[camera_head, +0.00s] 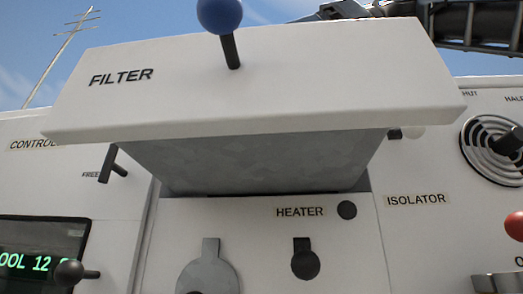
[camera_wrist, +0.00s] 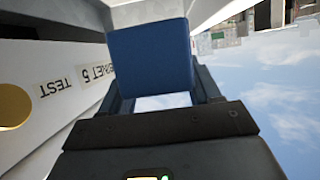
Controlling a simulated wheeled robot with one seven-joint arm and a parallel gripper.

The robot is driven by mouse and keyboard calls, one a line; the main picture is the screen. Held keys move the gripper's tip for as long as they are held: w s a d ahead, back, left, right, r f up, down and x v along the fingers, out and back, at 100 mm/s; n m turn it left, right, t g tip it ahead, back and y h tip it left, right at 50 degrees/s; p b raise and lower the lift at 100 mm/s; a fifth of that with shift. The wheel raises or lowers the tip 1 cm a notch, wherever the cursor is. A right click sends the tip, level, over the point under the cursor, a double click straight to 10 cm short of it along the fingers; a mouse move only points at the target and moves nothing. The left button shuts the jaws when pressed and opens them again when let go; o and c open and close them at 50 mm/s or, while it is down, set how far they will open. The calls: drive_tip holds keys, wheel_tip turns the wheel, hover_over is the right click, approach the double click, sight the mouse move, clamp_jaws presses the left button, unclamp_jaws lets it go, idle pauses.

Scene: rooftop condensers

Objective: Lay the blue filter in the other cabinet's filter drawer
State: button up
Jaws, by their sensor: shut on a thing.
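The blue filter (camera_wrist: 150,65) is a plain blue block in the wrist view. My gripper (camera_wrist: 158,98) is shut on it, with a dark finger on each side. The filter drawer (camera_head: 255,85), marked FILTER, sticks out from the cabinet face in the head view. Its white front carries a black stem with a blue ball knob (camera_head: 219,13). The head camera looks up at its grey underside, so the inside of the drawer is hidden. The filter is not visible in the head view.
Below the drawer are a HEATER label (camera_head: 300,212) and a grey hanging cover (camera_head: 208,268). A display (camera_head: 42,250) is at left; a round grille (camera_head: 492,150) and red knob (camera_head: 514,225) are at right. In the wrist view, a yellow disc (camera_wrist: 12,106) sits on a white panel.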

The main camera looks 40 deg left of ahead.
wheel_tip(320, 180, down, 9)
drive_tip(key=shift+b, duration=0.45)
drive_tip(key=shift+f, duration=0.2)
drive_tip(key=o, duration=1.1)
drive_tip(key=shift+c, duration=0.2)
drive_tip(key=shift+r, duration=0.1)
drive_tip(key=shift+w+d+r, duration=0.2)
drive_tip(key=v, duration=1.1)
drive_tip(key=shift+d, duration=0.25)
drive_tip(key=shift+w+r, duration=0.1)
